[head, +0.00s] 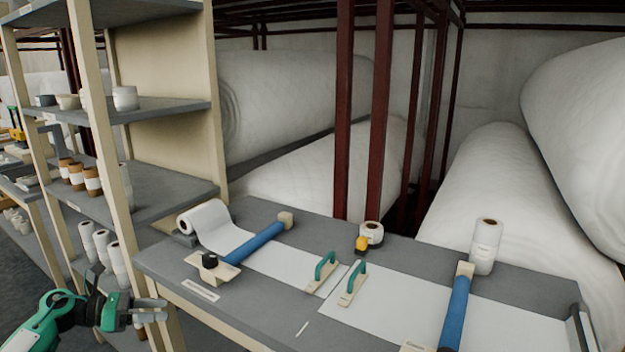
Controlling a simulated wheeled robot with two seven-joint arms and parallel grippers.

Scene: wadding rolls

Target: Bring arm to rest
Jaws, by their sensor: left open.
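My left arm, green and black, comes in at the lower left. Its gripper (152,310) is open and holds nothing that I can see. It is in front of the left front corner of the grey work table (240,318), beside the pale table leg and apart from the things on top. My right gripper is not in view.
White wadding (208,217) lies unrolled along the table. Blue rollers (256,242) (455,312), green-handled tools (323,270) (353,283) and an upright white roll (486,246) are on it. A shelf (165,194) stands left. Large wadding rolls (300,95) fill dark red racks behind.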

